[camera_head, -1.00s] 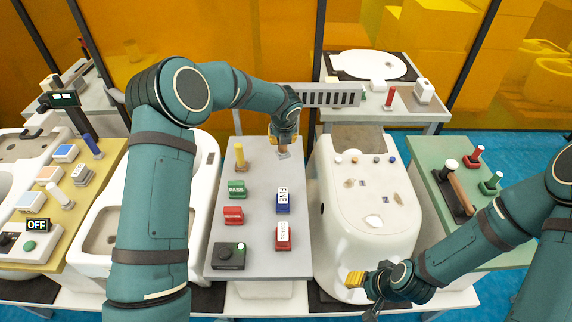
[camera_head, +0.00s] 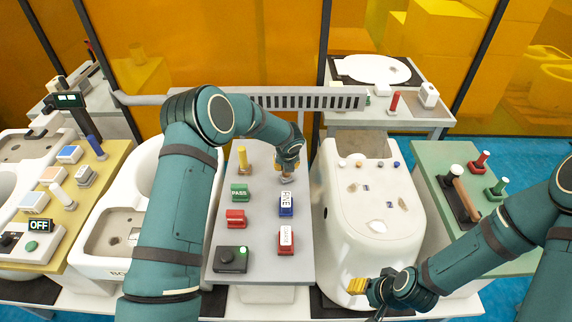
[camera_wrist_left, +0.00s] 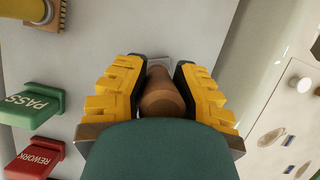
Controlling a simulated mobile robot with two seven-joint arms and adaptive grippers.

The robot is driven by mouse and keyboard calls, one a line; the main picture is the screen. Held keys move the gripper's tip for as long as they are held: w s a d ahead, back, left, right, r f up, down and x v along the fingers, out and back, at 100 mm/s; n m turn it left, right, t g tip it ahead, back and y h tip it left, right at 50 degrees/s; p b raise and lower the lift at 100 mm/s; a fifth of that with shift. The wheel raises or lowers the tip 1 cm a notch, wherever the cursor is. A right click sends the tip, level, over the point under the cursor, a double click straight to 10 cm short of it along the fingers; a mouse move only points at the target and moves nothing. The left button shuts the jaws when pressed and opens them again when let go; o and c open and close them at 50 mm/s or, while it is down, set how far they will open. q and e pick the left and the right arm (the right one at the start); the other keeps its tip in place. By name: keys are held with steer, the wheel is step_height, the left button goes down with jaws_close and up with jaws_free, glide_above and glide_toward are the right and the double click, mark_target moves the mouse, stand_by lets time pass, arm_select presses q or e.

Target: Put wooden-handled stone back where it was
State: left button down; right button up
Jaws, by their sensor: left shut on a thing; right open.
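The wooden-handled stone (camera_head: 286,178) is at the far right part of the grey table (camera_head: 264,262). My left gripper (camera_head: 287,163) is shut on its handle from above. In the left wrist view, the brown handle (camera_wrist_left: 163,96) stands between the yellow fingers of my left gripper (camera_wrist_left: 158,98), with a bit of the grey stone beyond it. I cannot tell whether the stone touches the tabletop. My right gripper (camera_head: 358,287) is open and empty, low in front of the white toilet (camera_head: 345,230).
A yellow-handled brush (camera_head: 242,160) stands left of the stone. Green PASS (camera_head: 240,193), red (camera_head: 235,218) and blue (camera_head: 286,204) stamps and a black button box (camera_head: 230,260) are nearer.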

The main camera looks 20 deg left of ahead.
arm_select(q)
steer(key=c, duration=0.9)
jaws_free()
steer(key=shift+f, duration=0.1)
steer(key=shift+r, duration=0.25)
steer(key=v, duration=1.2)
steer(key=shift+f+p, duration=0.1)
steer(key=shift+p, duration=0.2)
